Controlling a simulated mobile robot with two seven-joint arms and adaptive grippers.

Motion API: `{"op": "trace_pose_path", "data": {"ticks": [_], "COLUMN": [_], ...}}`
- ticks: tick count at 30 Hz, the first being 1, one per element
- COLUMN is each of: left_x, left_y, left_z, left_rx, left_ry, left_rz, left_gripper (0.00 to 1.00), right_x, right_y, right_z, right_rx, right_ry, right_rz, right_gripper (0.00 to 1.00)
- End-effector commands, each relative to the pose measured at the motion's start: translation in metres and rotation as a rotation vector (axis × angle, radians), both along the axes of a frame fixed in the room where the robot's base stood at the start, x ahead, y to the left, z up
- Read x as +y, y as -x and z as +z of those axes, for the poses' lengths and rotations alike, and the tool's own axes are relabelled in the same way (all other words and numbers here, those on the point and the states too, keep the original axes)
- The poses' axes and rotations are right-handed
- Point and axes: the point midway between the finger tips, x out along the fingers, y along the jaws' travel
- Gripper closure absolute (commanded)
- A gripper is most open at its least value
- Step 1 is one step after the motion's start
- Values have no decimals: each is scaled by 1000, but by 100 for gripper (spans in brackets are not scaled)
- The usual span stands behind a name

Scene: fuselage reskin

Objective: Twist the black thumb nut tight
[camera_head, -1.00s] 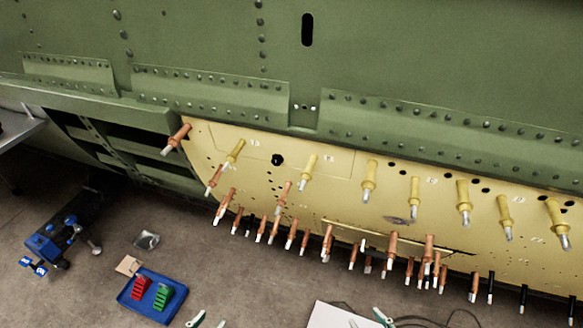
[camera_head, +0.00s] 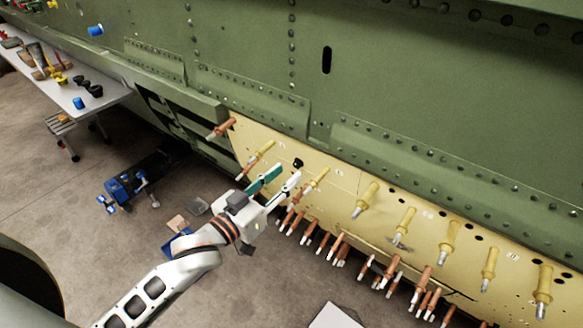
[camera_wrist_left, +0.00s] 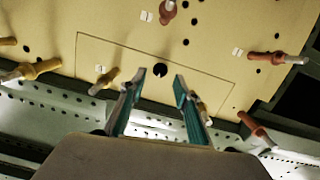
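The black thumb nut (camera_head: 298,163) is a small dark knob on the cream skin panel (camera_head: 335,205), near the panel's upper left. It also shows in the left wrist view (camera_wrist_left: 160,69), between and just beyond the fingertips. My left gripper (camera_head: 288,173) is open, with teal finger pads on either side of a clear gap and nothing held. It points up at the panel, and the nut appears just past its tips. I cannot tell the exact distance left, but no contact shows. My right gripper is in neither view.
Yellow-bodied fasteners (camera_head: 366,200) and copper ones (camera_head: 422,280) stick out of the panel, some close to my left fingers. A white table (camera_head: 95,85) with tools stands at far left. A blue device (camera_head: 125,188) sits on the floor.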

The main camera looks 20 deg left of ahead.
Motion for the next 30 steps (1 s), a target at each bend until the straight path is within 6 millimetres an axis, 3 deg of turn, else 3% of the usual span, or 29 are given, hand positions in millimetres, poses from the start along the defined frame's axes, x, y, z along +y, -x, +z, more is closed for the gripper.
{"op": "trace_pose_path", "data": {"ticks": [7,18,22,30], "left_x": [-10,-12,-12,-12], "left_y": [-27,-31,-31,-31], "left_z": [1,0,0,0], "left_rx": [0,1,1,-1], "left_ry": [0,0,0,-6], "left_rz": [0,0,0,1], "left_gripper": [68,68,100,100], "right_x": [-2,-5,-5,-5], "right_y": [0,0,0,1], "right_z": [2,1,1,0], "right_rx": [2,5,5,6], "right_ry": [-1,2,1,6], "right_rz": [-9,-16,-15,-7], "right_gripper": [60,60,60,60]}}
